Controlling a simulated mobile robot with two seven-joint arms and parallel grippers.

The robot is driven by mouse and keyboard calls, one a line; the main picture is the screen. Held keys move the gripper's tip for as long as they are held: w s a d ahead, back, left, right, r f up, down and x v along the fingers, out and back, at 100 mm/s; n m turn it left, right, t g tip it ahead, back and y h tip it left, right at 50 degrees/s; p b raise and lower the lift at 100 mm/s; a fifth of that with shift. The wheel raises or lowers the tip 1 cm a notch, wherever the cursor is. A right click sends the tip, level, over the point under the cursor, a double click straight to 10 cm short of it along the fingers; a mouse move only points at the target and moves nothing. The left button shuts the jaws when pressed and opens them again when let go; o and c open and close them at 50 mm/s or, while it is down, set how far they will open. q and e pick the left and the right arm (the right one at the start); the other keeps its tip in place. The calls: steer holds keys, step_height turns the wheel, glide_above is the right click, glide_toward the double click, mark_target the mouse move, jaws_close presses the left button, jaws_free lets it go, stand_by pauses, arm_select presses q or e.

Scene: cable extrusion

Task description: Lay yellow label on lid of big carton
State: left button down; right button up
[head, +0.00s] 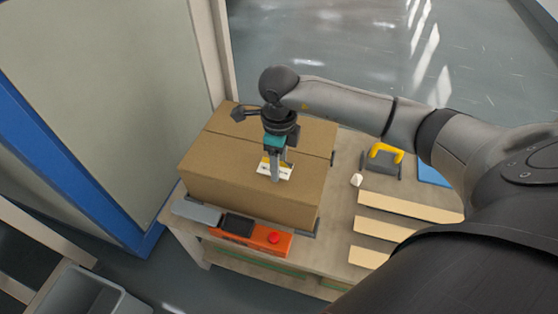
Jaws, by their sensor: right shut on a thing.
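The big carton (225,160) stands closed on the wooden table, with its brown lid facing up. The label (283,171), white with a yellow part, is at the lid's right half, under my right gripper. My right gripper (275,176) points down over the lid and is shut on the label. The fingers hide part of the label, and I cannot tell whether it touches the lid. My left gripper is not in view.
An orange device with a red button (274,238) sits in front of the carton. Wooden strips (385,228), a yellow-handled tool (385,155), a small white object (356,180) and a blue item (433,172) lie to the right. A grey bin (75,292) is at lower left.

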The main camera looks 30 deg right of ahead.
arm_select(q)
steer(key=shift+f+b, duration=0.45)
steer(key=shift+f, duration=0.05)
arm_select(e)
steer(key=shift+f, duration=0.65)
steer(key=o, duration=1)
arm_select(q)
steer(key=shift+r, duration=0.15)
arm_select(e)
steer(key=shift+o, duration=0.2)
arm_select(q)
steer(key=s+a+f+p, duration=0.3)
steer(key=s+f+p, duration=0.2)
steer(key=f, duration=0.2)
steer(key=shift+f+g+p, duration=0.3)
arm_select(e)
step_height(320, 180, up, 15)
steer(key=shift+r, duration=0.15)
